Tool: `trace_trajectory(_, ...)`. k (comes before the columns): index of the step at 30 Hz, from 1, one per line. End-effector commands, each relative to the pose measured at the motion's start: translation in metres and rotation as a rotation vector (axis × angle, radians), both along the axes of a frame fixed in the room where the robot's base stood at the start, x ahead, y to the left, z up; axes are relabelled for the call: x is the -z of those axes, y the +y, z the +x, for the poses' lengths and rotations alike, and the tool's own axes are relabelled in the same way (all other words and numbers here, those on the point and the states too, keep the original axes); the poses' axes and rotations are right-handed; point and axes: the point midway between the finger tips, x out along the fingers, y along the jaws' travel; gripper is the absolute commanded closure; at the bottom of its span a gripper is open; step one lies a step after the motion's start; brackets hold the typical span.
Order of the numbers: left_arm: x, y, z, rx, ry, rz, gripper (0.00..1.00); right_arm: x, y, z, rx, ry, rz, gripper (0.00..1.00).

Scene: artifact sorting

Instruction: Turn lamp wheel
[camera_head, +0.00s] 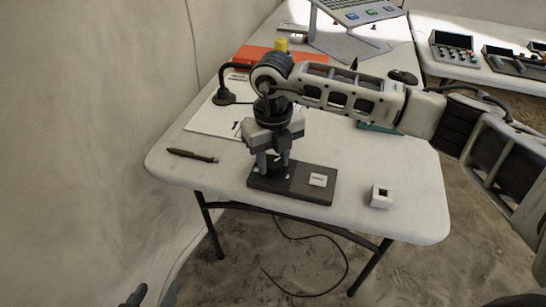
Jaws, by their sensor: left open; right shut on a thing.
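A dark flat control block (300,190) lies near the front edge of the table, with a small white labelled piece (318,180) on its right part. My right gripper (273,165) points down over the block's left part and is shut on a small part there, which I take to be the lamp wheel. The fingers mostly hide that part. A black desk lamp (223,96) with a curved neck stands behind to the left, partly hidden by my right arm. My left gripper (150,296) is open and empty at the bottom left, cut by the picture edge, away from the table.
A dark pen (192,155) lies left of the block and a small white square holder (381,196) lies to its right. White paper (212,118), an orange-red case (255,55) and a laptop (352,12) are further back. A second table with control panels (453,46) stands at right.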

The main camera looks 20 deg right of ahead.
Motion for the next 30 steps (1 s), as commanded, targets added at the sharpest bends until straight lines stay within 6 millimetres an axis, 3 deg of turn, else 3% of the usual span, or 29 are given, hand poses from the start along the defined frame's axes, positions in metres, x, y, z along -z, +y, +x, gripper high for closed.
trace_trajectory(13,-0.001,0.0,0.0,0.0,0.0,0.0,0.52,-0.002,-0.001,0.001,0.009,-0.004,-0.001,0.87)
trace_trajectory(14,0.0,0.0,0.0,0.0,0.0,0.0,0.52,-0.002,-0.001,0.001,0.009,-0.004,-0.001,0.56)
trace_trajectory(15,0.0,0.0,0.0,0.0,0.0,0.0,0.52,-0.002,-0.001,0.001,0.009,-0.003,-0.001,0.45)
trace_trajectory(16,0.0,0.0,0.0,0.0,0.0,0.0,0.52,-0.002,-0.001,0.001,0.009,-0.003,-0.001,0.43)
trace_trajectory(25,0.0,0.0,0.0,0.0,0.0,0.0,0.52,-0.002,0.0,0.001,0.007,-0.002,0.0,0.43)
trace_trajectory(30,-0.001,0.0,0.0,0.0,0.0,0.0,0.52,-0.021,0.0,0.001,0.006,-0.005,0.001,0.43)
